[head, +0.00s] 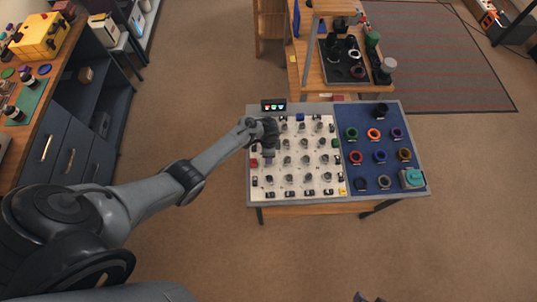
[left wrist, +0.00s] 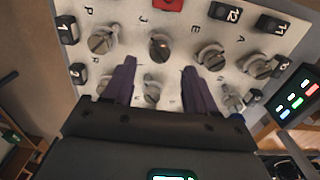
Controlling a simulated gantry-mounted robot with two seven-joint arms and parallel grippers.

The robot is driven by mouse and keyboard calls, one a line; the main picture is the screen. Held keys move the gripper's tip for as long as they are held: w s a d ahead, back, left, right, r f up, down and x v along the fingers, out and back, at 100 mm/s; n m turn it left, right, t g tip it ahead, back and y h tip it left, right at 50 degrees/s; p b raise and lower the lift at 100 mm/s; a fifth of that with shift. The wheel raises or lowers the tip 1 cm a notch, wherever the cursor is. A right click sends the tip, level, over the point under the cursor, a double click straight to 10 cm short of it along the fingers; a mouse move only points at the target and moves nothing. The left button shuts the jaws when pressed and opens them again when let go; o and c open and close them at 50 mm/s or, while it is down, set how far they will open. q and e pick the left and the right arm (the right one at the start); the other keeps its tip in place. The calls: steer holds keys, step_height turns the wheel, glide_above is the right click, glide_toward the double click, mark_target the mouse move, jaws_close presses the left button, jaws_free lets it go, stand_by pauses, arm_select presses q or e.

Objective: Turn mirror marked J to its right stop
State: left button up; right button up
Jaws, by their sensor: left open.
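The mirror marked J (left wrist: 160,46) is a round grey knob on the white board, beside the printed letter J in the left wrist view. My left gripper (left wrist: 159,64) is open, its two dark purple fingers on either side of the line toward this mirror. The mirror shows just beyond the fingertips; I cannot tell whether they touch it. In the head view my left gripper (head: 267,148) is over the upper left of the white board (head: 258,194) and hides part of it. Dark tips at the bottom edge may be my right gripper (head: 368,297).
Knobs marked P (left wrist: 102,41), E (left wrist: 211,57) and A (left wrist: 260,66) stand close by. Black numbered blocks line the board's edge, with a red block (left wrist: 168,4). A small lit display (left wrist: 296,95) stands beside the board. A blue panel (head: 371,112) with coloured rings lies to the right.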

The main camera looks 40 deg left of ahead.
arm_select(q)
steer(key=shift+r+p, duration=0.6)
steer(key=shift+r, duration=2.2)
